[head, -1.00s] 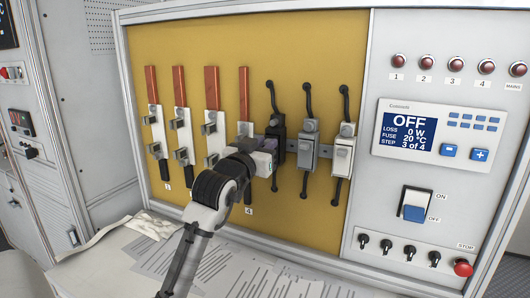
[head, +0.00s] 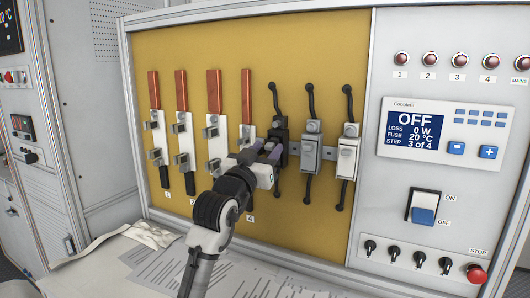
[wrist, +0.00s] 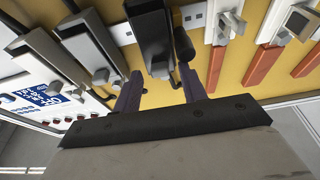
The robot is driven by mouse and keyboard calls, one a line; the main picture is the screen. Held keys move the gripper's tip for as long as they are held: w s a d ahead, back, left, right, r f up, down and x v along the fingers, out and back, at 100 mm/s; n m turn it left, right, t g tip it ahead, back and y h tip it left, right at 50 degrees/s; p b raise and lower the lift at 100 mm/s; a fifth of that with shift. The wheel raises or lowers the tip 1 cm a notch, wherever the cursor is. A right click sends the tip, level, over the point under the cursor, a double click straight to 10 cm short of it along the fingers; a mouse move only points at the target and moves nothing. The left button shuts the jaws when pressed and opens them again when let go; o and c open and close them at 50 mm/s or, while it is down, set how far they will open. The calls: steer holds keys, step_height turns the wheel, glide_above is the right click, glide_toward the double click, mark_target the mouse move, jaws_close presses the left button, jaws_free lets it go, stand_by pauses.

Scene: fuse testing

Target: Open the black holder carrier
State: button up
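The black holder (head: 281,135) is mounted on the yellow board, leftmost of three holders on a rail, with dark cables above and below. My gripper (head: 265,152) is just left of and in front of its lower part. In the wrist view the black holder (wrist: 150,35) stands between the lines of my two open fingers (wrist: 160,88), beyond the tips. A dark knob or cable end shows near the right finger. I cannot tell whether either finger touches the holder. Its carrier looks shut.
A grey holder (head: 311,145) and a white holder (head: 346,158) stand close to the right. Several white fuse mounts with red-brown bars (head: 213,90) are to the left. The control panel (head: 440,128) reads OFF, step 3 of 4. Papers (head: 235,275) lie on the bench below.

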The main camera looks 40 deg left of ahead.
steer(key=shift+s, duration=0.1)
steer(key=b+v, duration=0.4)
steer(key=v, duration=0.9)
steer(key=shift+s, duration=0.25)
steer(key=shift+d+f, duration=0.1)
steer(key=shift+d, duration=0.05)
step_height(320, 180, up, 6)
steer(key=g+p, duration=0.2)
steer(key=p, duration=1)
steer(key=shift+g+h, duration=0.4)
steer(key=shift+g, duration=0.1)
steer(key=p+x, duration=0.2)
steer(key=x, duration=0.2)
steer(key=p+x, duration=0.2)
steer(key=x, duration=0.2)
steer(key=f+p+x, duration=0.1)
steer(key=p+x, duration=0.1)
steer(key=x, duration=0.2)
steer(key=shift+w, duration=0.3)
steer(key=shift+w+a+f+p, duration=0.2)
steer(key=shift+w+a+p, duration=0.15)
steer(key=shift+w, duration=0.4)
